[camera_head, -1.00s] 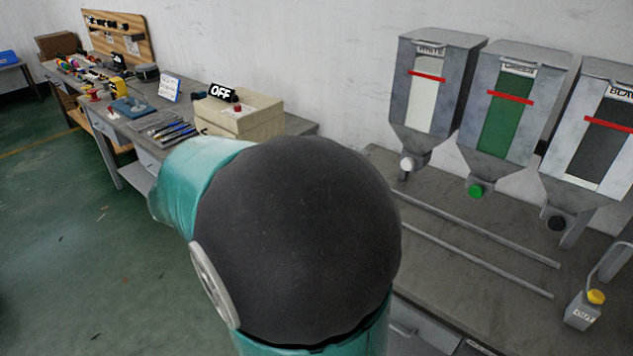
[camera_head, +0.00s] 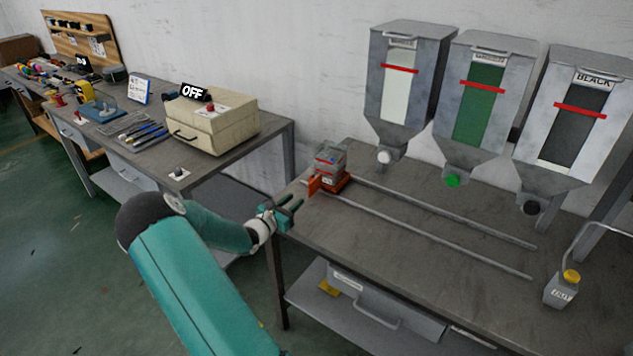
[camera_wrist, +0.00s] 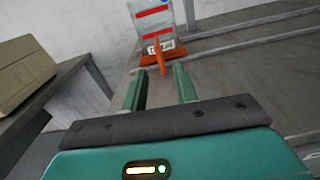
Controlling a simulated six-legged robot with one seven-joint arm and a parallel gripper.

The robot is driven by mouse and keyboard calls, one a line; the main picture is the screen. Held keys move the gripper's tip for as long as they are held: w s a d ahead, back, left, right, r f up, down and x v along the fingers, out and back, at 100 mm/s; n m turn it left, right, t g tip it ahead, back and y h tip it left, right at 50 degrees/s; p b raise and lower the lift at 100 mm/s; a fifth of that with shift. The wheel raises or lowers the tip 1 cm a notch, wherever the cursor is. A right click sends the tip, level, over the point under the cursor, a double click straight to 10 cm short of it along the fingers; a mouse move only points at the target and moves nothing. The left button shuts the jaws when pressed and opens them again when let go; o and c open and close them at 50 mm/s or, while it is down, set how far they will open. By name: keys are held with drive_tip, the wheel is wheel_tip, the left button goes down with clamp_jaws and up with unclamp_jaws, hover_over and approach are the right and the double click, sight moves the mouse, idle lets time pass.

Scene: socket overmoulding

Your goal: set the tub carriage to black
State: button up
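The tub carriage (camera_head: 337,184) has an orange base with a grey tub (camera_head: 329,158) on it. It stands at the left end of two rails, left of all the hoppers. An orange handle (camera_head: 314,185) sticks out toward my gripper. It also shows in the wrist view (camera_wrist: 158,58), lined up with the gap between the fingers. My gripper (camera_head: 297,206) is open and empty, a short way in front of the handle and apart from it; its spread fingers fill the wrist view's middle (camera_wrist: 160,72). The hopper labelled BLACK (camera_head: 575,122) is the rightmost, with a dark nozzle (camera_head: 531,207).
A green hopper (camera_head: 480,105) and a white one (camera_head: 400,88) hang between the carriage and the black hopper. The rails (camera_head: 440,215) are clear. A bottle with a yellow cap (camera_head: 562,290) stands at the right. A beige OFF-marked machine (camera_head: 213,120) sits on the left bench.

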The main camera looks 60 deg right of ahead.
sight(321, 176)
drive_tip(key=shift+w+d+f+n, duration=0.1)
drive_tip(key=shift+d+f+n, duration=0.15)
drive_tip(key=shift+d+n, duration=0.05)
drive_tip(key=d, duration=0.4)
drive_tip(key=s+d, duration=0.1)
drive_tip(key=d, duration=0.4)
drive_tip(key=s+d, duration=0.1)
drive_tip(key=d, duration=0.3)
drive_tip(key=shift+d, duration=0.3)
clamp_jaws()
